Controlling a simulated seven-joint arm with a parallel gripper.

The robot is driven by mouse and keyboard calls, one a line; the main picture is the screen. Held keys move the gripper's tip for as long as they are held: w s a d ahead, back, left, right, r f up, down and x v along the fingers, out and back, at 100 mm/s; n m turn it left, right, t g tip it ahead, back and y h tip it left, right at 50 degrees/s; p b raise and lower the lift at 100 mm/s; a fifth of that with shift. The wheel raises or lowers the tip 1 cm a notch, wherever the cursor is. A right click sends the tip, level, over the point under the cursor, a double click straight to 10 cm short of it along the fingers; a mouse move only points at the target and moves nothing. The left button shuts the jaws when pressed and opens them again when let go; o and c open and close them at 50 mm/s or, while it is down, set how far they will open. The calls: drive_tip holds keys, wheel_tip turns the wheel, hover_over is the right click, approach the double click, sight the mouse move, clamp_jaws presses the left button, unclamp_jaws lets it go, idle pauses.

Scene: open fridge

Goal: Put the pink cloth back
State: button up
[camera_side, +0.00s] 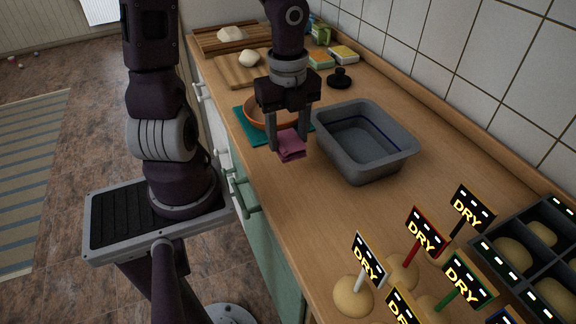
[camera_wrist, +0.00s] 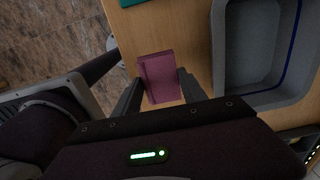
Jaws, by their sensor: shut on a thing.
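The pink cloth (camera_side: 291,146) is a small folded pad held between the fingers of my gripper (camera_side: 289,140), above the counter just left of the grey basin. In the wrist view the cloth (camera_wrist: 158,78) sits between the two fingertips of my gripper (camera_wrist: 158,92), which are shut on it. A teal mat (camera_side: 246,124) with an orange-brown bowl (camera_side: 256,113) on it lies behind the gripper, partly hidden by it. The cloth appears raised off the counter, but its exact height is hard to tell.
The grey basin (camera_side: 401,157) stands right of my gripper. Several round tan objects with "DRY" signs (camera_side: 368,260) and a dark divided tray (camera_side: 481,246) fill the near right. Boards (camera_side: 240,72), sponges (camera_side: 343,55) and a black lidded thing (camera_side: 339,78) are at the back. Counter before the basin (camera_side: 290,200) is clear.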

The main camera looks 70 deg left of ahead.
wheel_tip(320, 180, down, 7)
drive_tip(key=shift+f, duration=0.15)
drive_tip(key=shift+f, duration=0.1)
drive_tip(key=o, duration=1.3)
